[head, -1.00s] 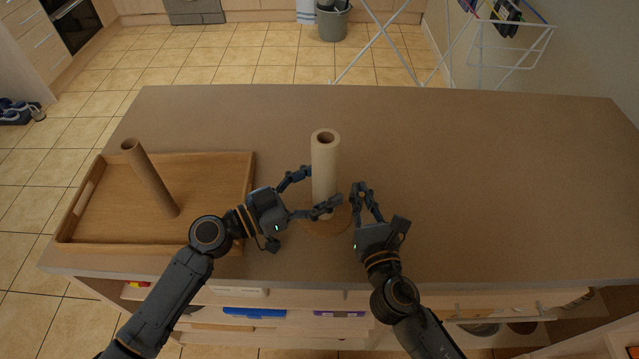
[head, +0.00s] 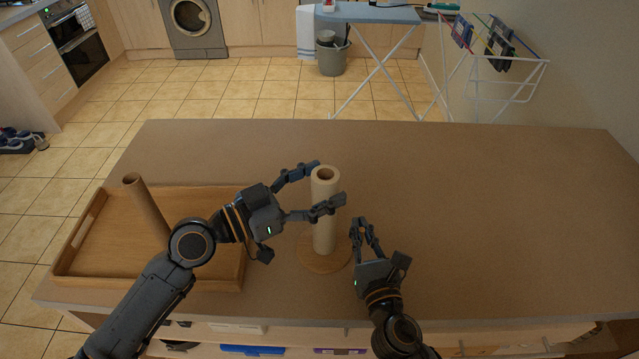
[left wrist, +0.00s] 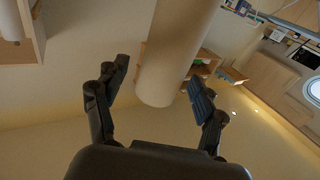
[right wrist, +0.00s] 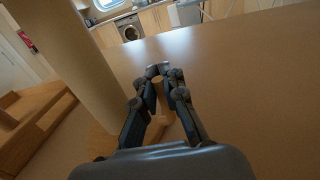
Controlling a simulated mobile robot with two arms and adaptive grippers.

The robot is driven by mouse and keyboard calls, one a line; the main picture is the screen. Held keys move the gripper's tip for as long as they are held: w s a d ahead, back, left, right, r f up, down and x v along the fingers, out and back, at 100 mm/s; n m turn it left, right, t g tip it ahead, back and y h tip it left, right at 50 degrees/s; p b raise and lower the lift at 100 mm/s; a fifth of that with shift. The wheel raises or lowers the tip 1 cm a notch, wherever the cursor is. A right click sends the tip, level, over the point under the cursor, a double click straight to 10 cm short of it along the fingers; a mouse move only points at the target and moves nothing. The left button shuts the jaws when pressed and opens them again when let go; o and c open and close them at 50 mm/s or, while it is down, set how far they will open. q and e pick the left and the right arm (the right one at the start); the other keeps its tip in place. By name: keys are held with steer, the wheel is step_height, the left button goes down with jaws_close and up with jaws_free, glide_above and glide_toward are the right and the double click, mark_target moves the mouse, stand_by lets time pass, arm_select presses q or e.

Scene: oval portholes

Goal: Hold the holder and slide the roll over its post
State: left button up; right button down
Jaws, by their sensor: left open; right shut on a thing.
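The pale paper roll (head: 325,210) stands upright over the holder's round wooden base (head: 328,262). The post is hidden inside it. My left gripper (head: 326,184) is open near the top of the roll, one finger on either side. In the left wrist view the roll (left wrist: 172,55) shows between the spread fingers (left wrist: 158,88), without being gripped. My right gripper (head: 358,228) is low, just right of the roll. In the right wrist view it (right wrist: 158,92) is shut on a short wooden part of the holder (right wrist: 158,112).
A wooden tray (head: 215,280) lies on the left of the counter, with a bare brown cardboard tube (head: 148,210) standing tilted in the picture. My left arm passes over the tray's right part. The counter's right side and back are clear.

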steer(key=c, duration=1.4)
jaws_free()
steer(key=shift+o, duration=0.2)
